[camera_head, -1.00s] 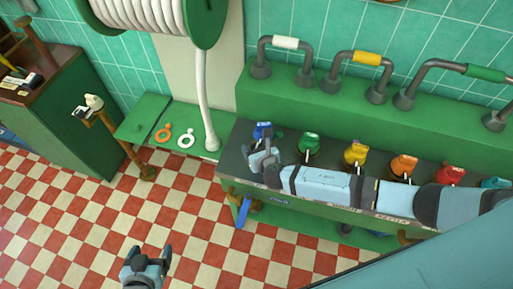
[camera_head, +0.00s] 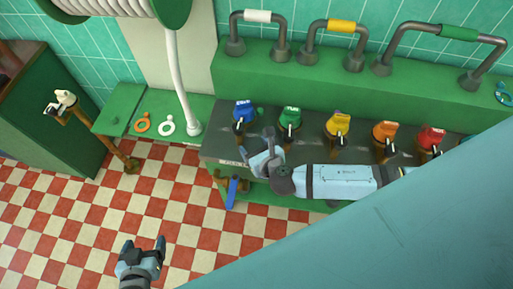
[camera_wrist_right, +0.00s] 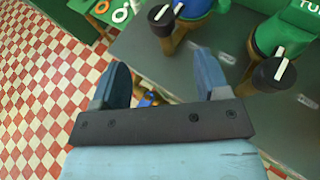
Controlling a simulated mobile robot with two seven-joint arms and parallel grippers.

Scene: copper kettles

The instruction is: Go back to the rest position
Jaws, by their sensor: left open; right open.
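My left gripper (camera_head: 143,254) is at the bottom of the head view, open and empty over the checkered floor. My right gripper (camera_head: 262,152) is open and empty near the front edge of the dark-topped counter (camera_head: 360,152), just in front of the blue tap knob (camera_head: 243,112) and the green one (camera_head: 290,117). In the right wrist view its two blue fingers (camera_wrist_right: 165,85) stand apart with nothing between them. The blue knob also shows there at the top (camera_wrist_right: 193,8), with the green one at the right (camera_wrist_right: 285,35).
Yellow (camera_head: 338,124), orange (camera_head: 384,133) and red (camera_head: 431,137) knobs stand along the counter. A blue lever (camera_head: 233,193) hangs at its front. Behind are bent pipes with coloured sleeves (camera_head: 341,26). A white hose (camera_head: 181,85) hangs beside rings (camera_head: 167,125). Open floor (camera_head: 70,215) lies left.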

